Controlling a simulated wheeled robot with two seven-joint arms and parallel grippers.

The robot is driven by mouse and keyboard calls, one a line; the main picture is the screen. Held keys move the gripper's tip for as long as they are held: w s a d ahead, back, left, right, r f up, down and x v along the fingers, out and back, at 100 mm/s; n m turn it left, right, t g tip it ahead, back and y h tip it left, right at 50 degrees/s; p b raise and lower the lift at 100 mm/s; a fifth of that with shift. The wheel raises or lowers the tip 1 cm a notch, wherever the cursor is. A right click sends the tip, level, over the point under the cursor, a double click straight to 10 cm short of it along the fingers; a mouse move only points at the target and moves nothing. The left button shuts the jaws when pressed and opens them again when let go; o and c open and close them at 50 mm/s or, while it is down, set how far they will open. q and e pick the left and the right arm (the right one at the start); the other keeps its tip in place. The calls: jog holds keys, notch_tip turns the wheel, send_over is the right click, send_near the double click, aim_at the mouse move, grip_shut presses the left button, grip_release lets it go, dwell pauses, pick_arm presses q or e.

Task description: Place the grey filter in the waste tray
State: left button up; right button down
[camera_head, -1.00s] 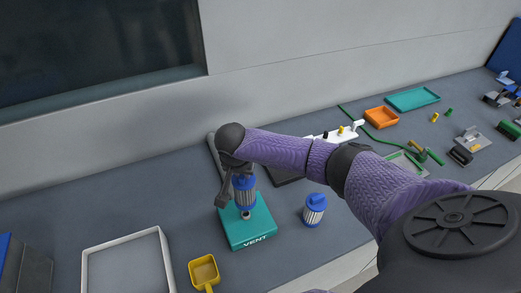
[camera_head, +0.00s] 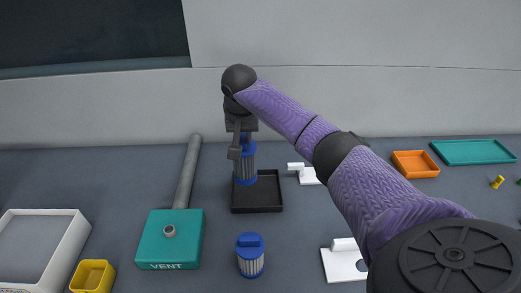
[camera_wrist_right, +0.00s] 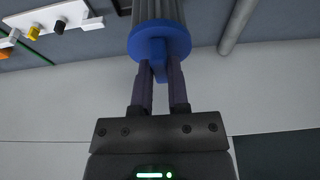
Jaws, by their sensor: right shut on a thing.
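The grey filter (camera_head: 246,168), pleated with blue end caps, hangs upright from my right gripper (camera_head: 243,141). In the right wrist view its grey body (camera_wrist_right: 158,10) shows, and the right gripper (camera_wrist_right: 160,75) is shut on the tab of its blue cap. The filter is over the back left part of a black tray (camera_head: 262,209), which looks like the waste tray. I cannot tell whether its bottom touches the tray. My left gripper is not in view.
A second, paler filter (camera_head: 250,262) with a blue cap stands in front of the tray. The teal VENT block (camera_head: 172,248), its socket empty, is to the left. An orange tray (camera_head: 416,163) is at right.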

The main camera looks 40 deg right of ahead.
aim_at(244, 167)
notch_tip(244, 167, down, 10)
jog(key=shift+b, duration=1.25)
jog(key=shift+a, duration=0.1)
jog(key=c, duration=0.6)
grip_release()
